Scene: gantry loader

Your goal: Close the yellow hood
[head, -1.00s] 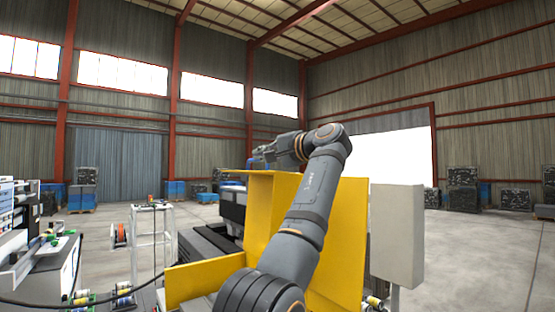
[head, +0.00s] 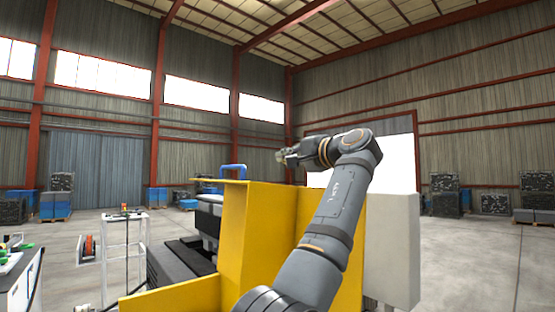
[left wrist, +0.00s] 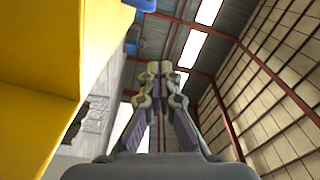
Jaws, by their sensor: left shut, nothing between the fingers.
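The yellow hood (head: 262,225) shows as upright yellow panels with a narrow top edge, in front of me at the middle of the head view. A blue handle (head: 233,170) stands at its top edge. I cannot tell exactly how far the hood is open. My left gripper (head: 283,156) is shut and empty, above and right of the handle in the picture, apart from the panels. In the left wrist view its fingertips (left wrist: 160,68) meet, with yellow surface (left wrist: 40,50) to the left and a blue piece (left wrist: 140,5) at the top. My right gripper is not in view.
A grey box (head: 393,250) stands right of the yellow panels. Dark machine parts (head: 185,262) lie left of them, with a white frame stand (head: 124,255) farther left. Stacked pallets (head: 445,195) stand far back. The floor at right is clear.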

